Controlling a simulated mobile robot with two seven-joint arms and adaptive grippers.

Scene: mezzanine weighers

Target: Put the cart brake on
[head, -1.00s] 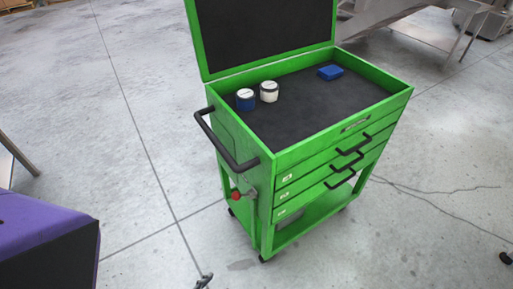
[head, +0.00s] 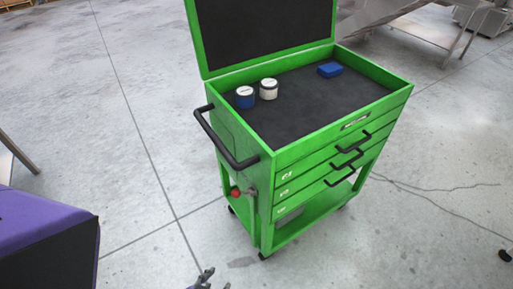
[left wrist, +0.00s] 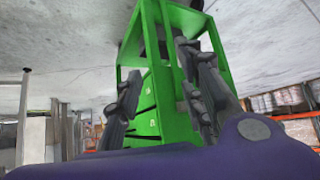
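The green cart (head: 262,190) stands in the middle of the head view with its lid open. A lever with a red knob (head: 236,192) sits low on its left end, below the black push handle (head: 222,142). I take this lever for the brake; its setting I cannot tell. My left gripper (head: 206,279) shows at the bottom edge of the head view, apart from the lever and in front of it. In the left wrist view its two fingers (left wrist: 163,100) are spread with the green cart (left wrist: 152,75) behind them, nothing held. My right gripper is not in view.
On the cart's black top lie a blue-and-white jar (head: 245,97), a white jar (head: 268,89) and a blue box (head: 330,70). Black drawer handles (head: 350,148) stick out at the front. The concrete floor left of the cart is clear. A metal table (head: 420,32) stands behind.

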